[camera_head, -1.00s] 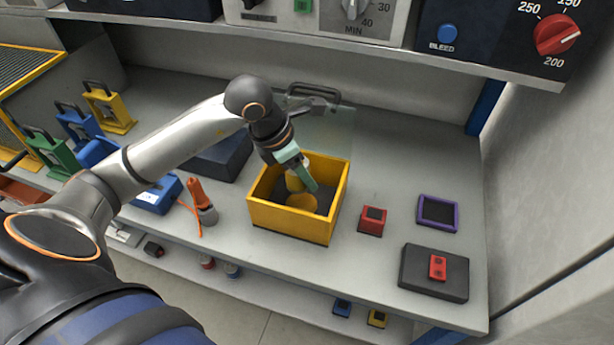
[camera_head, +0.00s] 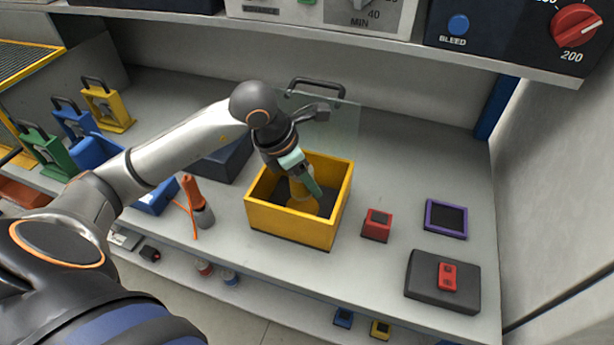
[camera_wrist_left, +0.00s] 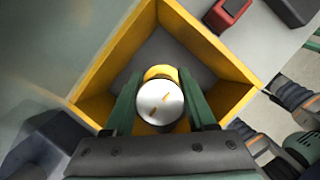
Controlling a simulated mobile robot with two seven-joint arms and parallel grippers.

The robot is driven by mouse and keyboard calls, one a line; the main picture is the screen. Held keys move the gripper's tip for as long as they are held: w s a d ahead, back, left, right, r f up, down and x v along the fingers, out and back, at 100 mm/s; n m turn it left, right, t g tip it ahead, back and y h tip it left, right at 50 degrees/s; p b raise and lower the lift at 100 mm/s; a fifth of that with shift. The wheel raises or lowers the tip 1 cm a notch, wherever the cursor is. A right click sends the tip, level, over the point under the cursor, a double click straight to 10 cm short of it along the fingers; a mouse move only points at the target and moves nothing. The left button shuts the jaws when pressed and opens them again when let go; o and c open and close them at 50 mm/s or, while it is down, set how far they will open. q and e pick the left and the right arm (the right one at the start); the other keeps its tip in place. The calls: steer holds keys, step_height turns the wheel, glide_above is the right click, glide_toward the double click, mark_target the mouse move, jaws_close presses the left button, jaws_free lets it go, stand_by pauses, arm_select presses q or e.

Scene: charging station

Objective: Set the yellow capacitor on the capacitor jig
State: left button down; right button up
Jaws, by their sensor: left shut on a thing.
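The yellow capacitor (camera_head: 297,187) is a cylinder in my left gripper (camera_head: 304,182), inside the yellow open box (camera_head: 290,226). More yellow shows just beyond that end, over the dark box floor. I cannot tell whether the capacitor touches the floor or what lies below it. Which thing is the capacitor jig is not clear.
Right of the box stand a red block (camera_head: 377,225), a purple-framed pad (camera_head: 446,218) and a dark block (camera_head: 425,286) with a red piece. An orange-handled tool (camera_head: 198,203) stands left. A clear panel (camera_head: 340,120) is behind the box.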

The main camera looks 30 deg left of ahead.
mark_target(307, 193)
arm_select(q)
step_height(307, 193, down, 3)
steer(key=shift+r+b, duration=0.2)
steer(key=shift+b, duration=0.8)
steer(key=shift+f+b, duration=0.5)
steer(key=shift+f, duration=0.25)
steer(key=shift+f+b, duration=0.3)
steer(key=shift+b, duration=0.15)
arm_select(e)
steer(key=shift+w+a+f+n, duration=0.3)
steer(key=shift+w+a+f, duration=0.5)
steer(key=shift+a+f, duration=0.25)
arm_select(q)
steer(key=shift+c, duration=2.4)
jaws_free()
steer(key=o, duration=0.3)
steer(key=shift+o, duration=0.2)
arm_select(e)
steer(key=shift+s+y, duration=0.15)
steer(key=shift+y, duration=0.15)
